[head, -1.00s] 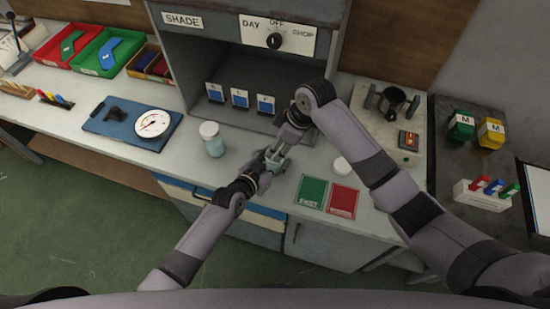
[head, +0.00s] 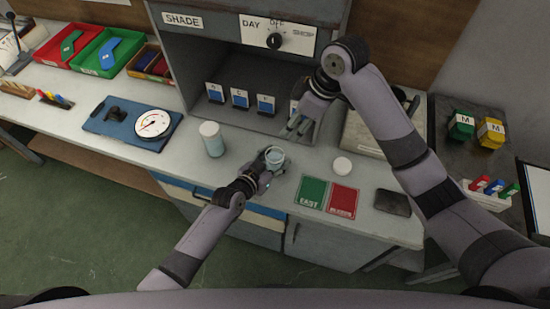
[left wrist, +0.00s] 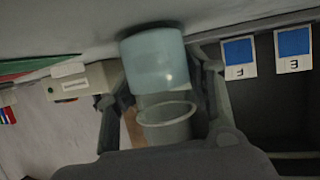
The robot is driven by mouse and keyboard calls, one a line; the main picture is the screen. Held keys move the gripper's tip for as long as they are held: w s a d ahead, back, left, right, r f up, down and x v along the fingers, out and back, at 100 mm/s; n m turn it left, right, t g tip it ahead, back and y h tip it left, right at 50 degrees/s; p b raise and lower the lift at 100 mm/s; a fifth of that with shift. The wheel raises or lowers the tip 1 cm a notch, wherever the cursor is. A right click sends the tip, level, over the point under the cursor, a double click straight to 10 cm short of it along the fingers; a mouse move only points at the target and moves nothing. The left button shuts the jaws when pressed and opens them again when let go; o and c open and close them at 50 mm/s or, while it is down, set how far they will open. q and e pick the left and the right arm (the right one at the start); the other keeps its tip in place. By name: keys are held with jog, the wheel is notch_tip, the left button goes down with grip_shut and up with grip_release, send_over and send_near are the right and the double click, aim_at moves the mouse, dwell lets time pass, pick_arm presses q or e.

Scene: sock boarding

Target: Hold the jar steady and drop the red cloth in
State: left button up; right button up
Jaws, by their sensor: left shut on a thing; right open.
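A small jar (head: 275,157) with pale blue contents and an open top stands near the front of the counter. My left gripper (head: 266,164) is shut around its side. In the left wrist view the jar (left wrist: 155,62) sits between the fingers, its clear rim toward the camera. My right gripper (head: 295,126) is open and empty, above and behind the jar, in front of the booth. No loose red cloth can be made out; a flat red labelled square (head: 343,201) lies on the counter at the right.
A round white lid (head: 342,166) lies right of the jar. A second jar with a white lid (head: 212,140) stands to the left. A green square marked FAST (head: 312,192) adjoins the red one. A dark flat object (head: 391,202) lies further right.

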dwell(0.4)
pick_arm(q)
jog(key=o, duration=1.3)
jog(key=shift+o, duration=0.2)
jog(key=v, duration=1.2)
jog(key=shift+f, duration=0.15)
